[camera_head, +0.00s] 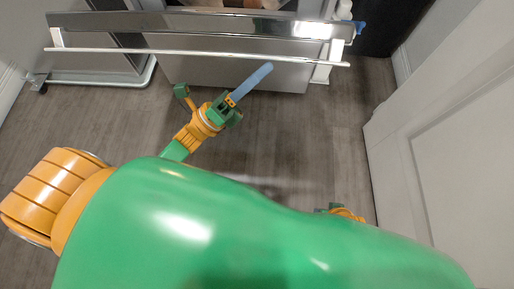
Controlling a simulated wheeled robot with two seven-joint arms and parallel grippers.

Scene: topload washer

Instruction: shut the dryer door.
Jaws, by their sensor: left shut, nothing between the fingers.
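A steel appliance front (230,71) stands at the top of the head view. Its shiny upper edge (200,22) carries a long bar handle (130,50). The front appears pulled open, with a little of the inside showing behind it at the top edge. I cannot tell from this view whether it is the dryer door. My left gripper (250,83) is shut and empty, its blue fingers pointing up and right, just below the handle in the picture. Any gap to the front is unclear. Only a small green and orange part of my right arm shows; its fingers are hidden.
A metal-framed unit (95,78) with a castor stands at the upper left. A white panelled door or cabinet (450,140) bounds the right side. The dark wood floor (300,140) is clear between them.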

